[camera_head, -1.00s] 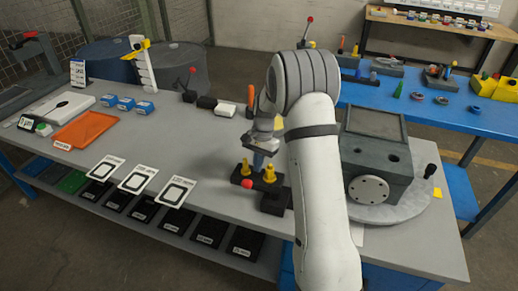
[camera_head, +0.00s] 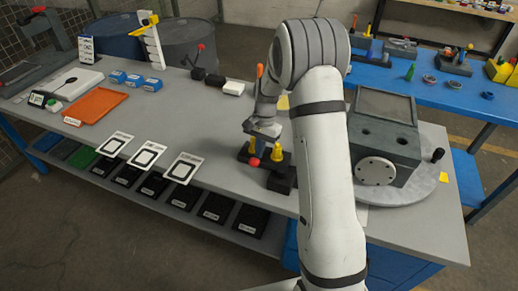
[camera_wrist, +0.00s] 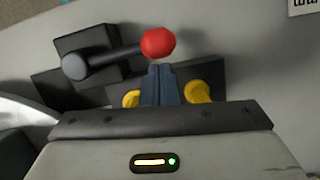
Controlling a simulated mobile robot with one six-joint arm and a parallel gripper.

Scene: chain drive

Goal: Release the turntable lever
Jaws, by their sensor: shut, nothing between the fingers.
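A lever with a red ball (camera_wrist: 158,43) and a dark arm (camera_wrist: 115,55) lies across a black block (camera_wrist: 90,48) in the wrist view. I cannot tell for sure that it is the turntable lever. In the head view its red ball (camera_head: 254,162) is at the bench's front, left of the round turntable (camera_head: 415,185). My gripper (camera_wrist: 161,70) is shut and empty, its blue-grey fingertips just below the ball in the picture; whether they touch it is unclear. In the head view my gripper (camera_head: 259,147) is just above the black fixture, partly hidden by my wrist.
Yellow pegs (camera_wrist: 198,91) stand on either side of my fingers. A grey housing (camera_head: 385,140) with a round flange sits on the turntable, which has a black knob (camera_head: 437,154). An orange tray (camera_head: 95,106) lies to the left.

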